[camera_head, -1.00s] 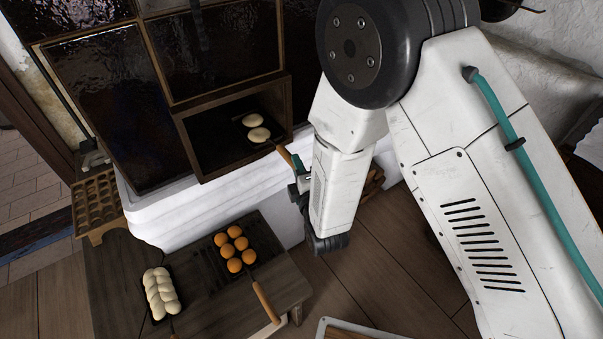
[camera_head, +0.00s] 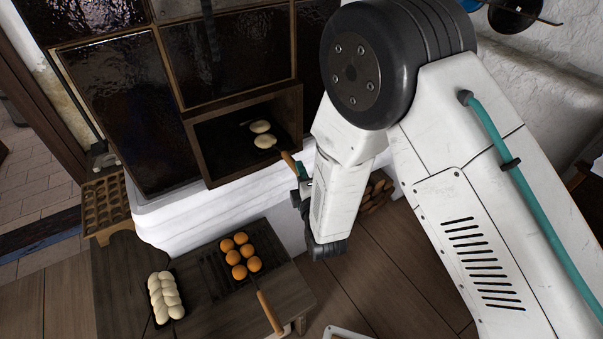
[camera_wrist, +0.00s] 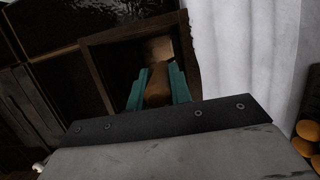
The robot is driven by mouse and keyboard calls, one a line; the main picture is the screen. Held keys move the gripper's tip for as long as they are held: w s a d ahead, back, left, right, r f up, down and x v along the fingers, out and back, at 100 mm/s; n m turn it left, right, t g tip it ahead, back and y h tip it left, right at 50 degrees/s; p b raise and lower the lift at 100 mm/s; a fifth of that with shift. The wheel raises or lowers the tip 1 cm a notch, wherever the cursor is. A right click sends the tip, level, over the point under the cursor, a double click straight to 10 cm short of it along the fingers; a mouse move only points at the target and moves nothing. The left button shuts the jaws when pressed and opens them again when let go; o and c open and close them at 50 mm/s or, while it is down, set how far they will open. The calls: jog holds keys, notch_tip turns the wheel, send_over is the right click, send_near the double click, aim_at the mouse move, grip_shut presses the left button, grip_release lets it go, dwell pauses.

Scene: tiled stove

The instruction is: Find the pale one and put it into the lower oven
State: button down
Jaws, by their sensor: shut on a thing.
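The lower oven (camera_head: 198,160) is an open, wood-framed dark box low in the tiled stove. Two pale flat pieces (camera_head: 264,141) lie side by side inside its mouth, near the right wall. They seem to lie on a dark tray whose edges blend into the oven floor. A wooden handle (camera_head: 288,160) slopes out of the mouth from them. My gripper (camera_head: 297,172), with teal fingers, is shut on this handle just outside the opening. In the wrist view the handle (camera_wrist: 157,87) sits between the fingers and points into the oven; the pale pieces are not clearly visible there.
A low wooden table (camera_head: 215,310) stands in front. A white ledge (camera_head: 180,220) runs below the oven. Firewood (camera_head: 376,190) lies right of my gripper.

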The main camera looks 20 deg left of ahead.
jog(key=shift+f, duration=0.2)
dwell(0.5)
jog(key=c, duration=1.2)
grip_release()
jog(key=shift+s+d, duration=0.1)
jog(key=v, duration=0.7)
jog(key=shift+s+d, duration=0.15)
jog(key=shift+s, duration=0.15)
jog(key=s+d, duration=0.6)
jog(key=shift+d, duration=0.4)
